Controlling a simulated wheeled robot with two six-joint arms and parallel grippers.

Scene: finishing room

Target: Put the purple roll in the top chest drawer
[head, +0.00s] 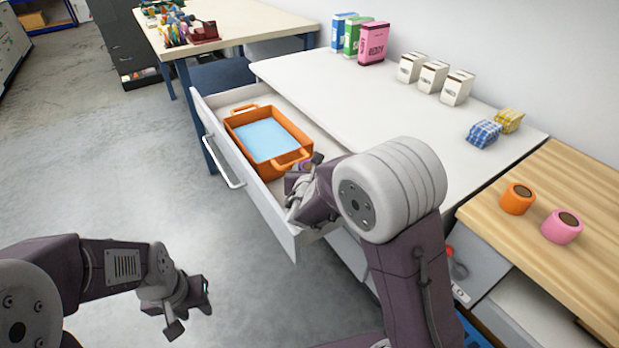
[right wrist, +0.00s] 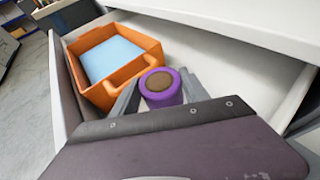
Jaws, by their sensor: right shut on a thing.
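The purple roll (right wrist: 171,97) has a brown top and stands upright between the fingers of my right gripper (right wrist: 158,95) in the right wrist view. The gripper is shut on it. In the head view my right gripper (head: 303,183) is over the near end of the open top drawer (head: 264,197), and the roll is mostly hidden there. I cannot tell whether the roll touches the drawer floor. My left gripper (head: 190,309) is low over the floor at the left, empty, with its fingers apart.
An orange tray (head: 236,125) with a light blue bottom fills the drawer's far part, close beside the roll. The white chest top (head: 350,100) carries boxes, cartons and cloth bundles. Orange (head: 517,199) and pink (head: 562,226) rolls stand on the wooden top at right.

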